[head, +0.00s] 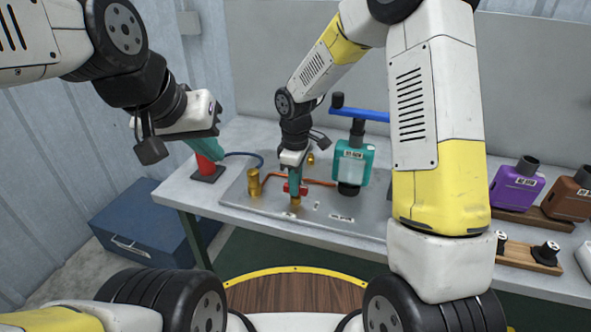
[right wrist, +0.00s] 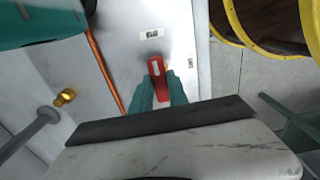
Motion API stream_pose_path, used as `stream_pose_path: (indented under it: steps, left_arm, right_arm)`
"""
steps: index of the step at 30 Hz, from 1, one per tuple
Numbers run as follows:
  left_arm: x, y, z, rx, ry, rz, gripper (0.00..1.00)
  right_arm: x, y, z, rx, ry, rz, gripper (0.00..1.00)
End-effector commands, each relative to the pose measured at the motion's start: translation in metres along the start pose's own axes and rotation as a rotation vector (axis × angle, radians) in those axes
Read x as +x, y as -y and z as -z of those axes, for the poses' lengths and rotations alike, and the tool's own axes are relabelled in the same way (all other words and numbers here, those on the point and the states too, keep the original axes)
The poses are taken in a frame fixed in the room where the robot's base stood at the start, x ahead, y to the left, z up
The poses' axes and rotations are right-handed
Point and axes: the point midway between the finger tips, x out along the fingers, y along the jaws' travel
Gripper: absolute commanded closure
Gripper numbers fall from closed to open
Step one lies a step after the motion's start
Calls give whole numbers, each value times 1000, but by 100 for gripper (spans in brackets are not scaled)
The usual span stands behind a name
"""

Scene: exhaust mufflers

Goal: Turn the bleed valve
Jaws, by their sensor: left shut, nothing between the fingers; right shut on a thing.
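The bleed valve has a red handle (head: 303,190) on a brass body (head: 296,203), near the front edge of the metal plate (head: 340,225). My right gripper (head: 295,186) points down at it with teal fingers shut on the red handle. In the right wrist view the red handle (right wrist: 158,75) sits between the teal fingertips (right wrist: 160,95), and the brass body is hidden. My left gripper (head: 207,150) is shut and empty, held away from the valve in front of a red post with a dark base (head: 206,175).
A teal unit (head: 353,165) with a blue lever (head: 360,114) stands right of the valve. A copper pipe (head: 320,182) and brass cylinder (head: 254,184) are close by. Purple (head: 514,190) and brown (head: 568,198) units stand right. A blue cabinet (head: 145,225) is left of the table.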

Motion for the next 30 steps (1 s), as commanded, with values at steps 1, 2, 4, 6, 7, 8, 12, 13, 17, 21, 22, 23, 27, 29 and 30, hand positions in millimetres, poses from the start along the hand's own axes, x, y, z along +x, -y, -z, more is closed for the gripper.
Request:
stream_pose_path:
  steps: [1, 2, 4, 6, 7, 8, 12, 13, 17, 21, 22, 23, 27, 29, 30]
  left_arm:
    - [0, 0, 0, 0, 0, 0, 100]
    - [0, 0, 0, 0, 0, 0, 100]
    - [0, 0, 0, 0, 0, 0, 100]
    - [0, 0, 0, 0, 0, 0, 100]
    - [0, 0, 0, 0, 0, 0, 100]
    - [0, 0, 0, 0, 0, 0, 100]
    - [0, 0, 0, 0, 0, 0, 100]
    - [0, 0, 0, 0, 0, 0, 100]
    - [0, 0, 0, 0, 0, 0, 100]
    - [0, 0, 0, 0, 0, 0, 100]
    - [0, 0, 0, 0, 0, 0, 100]
    - [0, 0, 0, 0, 0, 0, 100]
    - [0, 0, 0, 0, 0, 0, 100]
    - [0, 0, 0, 0, 0, 0, 100]
    - [0, 0, 0, 0, 0, 0, 100]
  right_arm:
    - [-1, -1, 0, -3, 0, -2, 100]
    - [-1, -1, 0, -3, 0, -2, 100]
    - [-1, -1, 0, -3, 0, -2, 100]
    - [-1, -1, 0, -3, 0, -2, 100]
    - [-1, -1, 0, -3, 0, -2, 100]
    - [-1, -1, 0, -3, 0, -2, 100]
    - [-1, -1, 0, -3, 0, -2, 58]
    - [0, -1, 0, -2, 0, -2, 58]
    - [0, 0, 0, -2, 0, -1, 58]
    - [-1, 0, 0, -1, 0, -1, 58]
    - [-2, 0, 0, -1, 0, -2, 58]
    - [-4, -1, 0, -1, -1, -2, 58]
    - [-22, -1, 0, -1, -2, -5, 58]
    - [-33, -1, 0, 1, -3, -5, 58]
    - [-40, -2, 0, 1, -3, -5, 58]
